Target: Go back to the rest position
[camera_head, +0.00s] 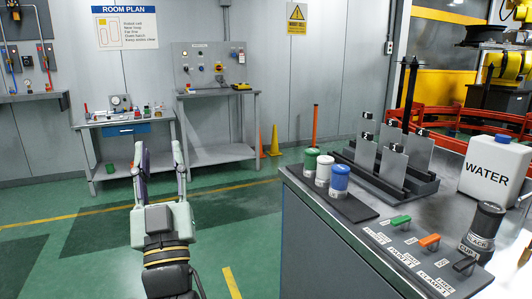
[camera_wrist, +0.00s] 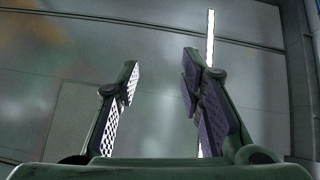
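My gripper (camera_head: 160,160) is raised upright in front of the body, left of the grey workbench (camera_head: 262,235) in the head view. Its two fingers stand apart with nothing between them. In the wrist view my gripper (camera_wrist: 160,85) also shows spread, empty fingers, with a wall or ceiling surface behind them. No part touches the workbench.
The workbench at right bears green, white and blue containers (camera_head: 340,178), a rack of numbered plates (camera_head: 392,160), levers (camera_head: 429,241), a dark cup (camera_head: 484,228) and a white water jug (camera_head: 495,166). Two tables (camera_head: 222,153) stand by the back wall. Green floor (camera_head: 240,220) is free between.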

